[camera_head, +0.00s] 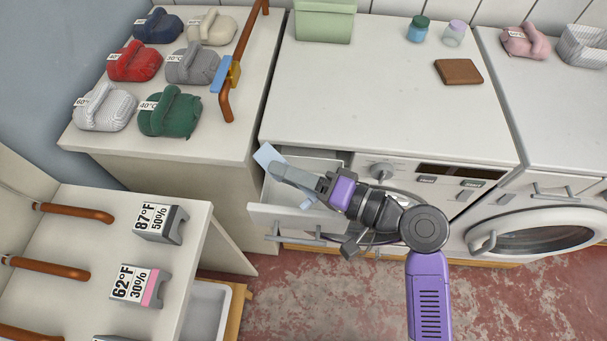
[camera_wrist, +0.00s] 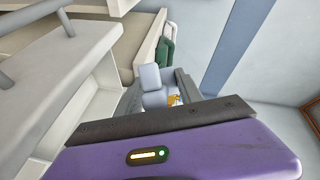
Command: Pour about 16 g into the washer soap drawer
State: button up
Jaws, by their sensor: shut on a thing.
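The washer's soap drawer (camera_head: 272,217) is pulled open at the left of the washer front, with a handle on its front panel. My gripper (camera_head: 300,183) is over the open drawer and shut on a pale blue-grey item (camera_head: 267,157), which looks like a scoop. The gripper and arm hide much of the drawer's inside. The held item (camera_wrist: 152,79) also shows in the wrist view beyond the purple gripper body, with a small orange-yellow patch beside it. I cannot tell how much it holds or whether anything is falling from it.
The washer top (camera_head: 380,95) is mostly clear, with a green box (camera_head: 324,22), two small jars and a brown flat item (camera_head: 459,72) on it. Folded laundry bundles (camera_head: 170,115) lie on the left counter. A shelf with labelled blocks (camera_head: 160,224) stands at lower left.

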jog(key=shift+w+d+r+m+y, duration=0.2)
jog(key=shift+w+d+m+y, duration=0.1)
jog(key=shift+w+d+m, duration=0.4)
dwell(2.2)
jog(key=shift+w+d+r+m+t+y, duration=0.15)
jog(key=shift+m+t+y, duration=0.2)
jog(key=shift+m, duration=0.65)
jog(key=shift+s+r+m+t+y, duration=0.15)
jog(key=shift+m+y, duration=0.3)
jog(key=shift+m, duration=0.55)
dwell(3.1)
